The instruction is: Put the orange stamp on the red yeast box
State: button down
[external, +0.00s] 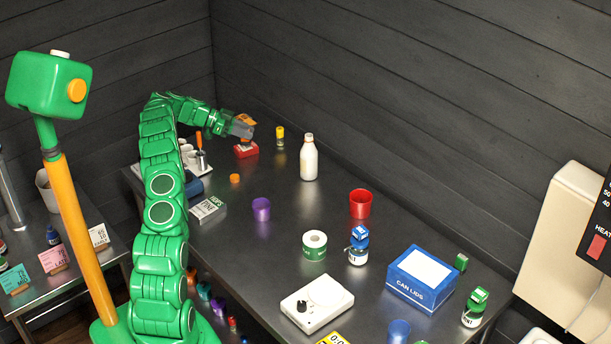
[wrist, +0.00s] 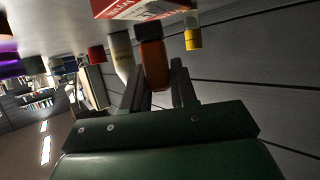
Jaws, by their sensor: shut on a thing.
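The orange stamp (external: 246,119) is in my gripper (external: 240,129) at the far left end of the steel table. In the wrist view the stamp (wrist: 153,62) stands between my two dark fingers, with its dark end towards the table. The red yeast box (external: 246,150) lies on the table just below my gripper. The box also shows at the top edge of the wrist view (wrist: 140,9), partly cut off. The stamp's dark end is close to the box; I cannot tell whether they touch.
A yellow-capped small bottle (external: 280,137) and a white bottle (external: 309,160) stand right of the box. An orange cap-like piece (external: 235,178) and a grey box (external: 208,209) lie nearer. The dark plank wall is close behind.

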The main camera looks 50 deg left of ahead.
jog(key=shift+f, duration=0.4)
jog(key=shift+f, duration=0.1)
jog(key=c, duration=0.9)
grip_release()
jog(key=shift+s+a+r, duration=0.2)
jog(key=shift+a+r, duration=0.05)
jog(key=v, duration=1.1)
jog(key=shift+s, duration=0.1)
jog(key=shift+r, duration=0.1)
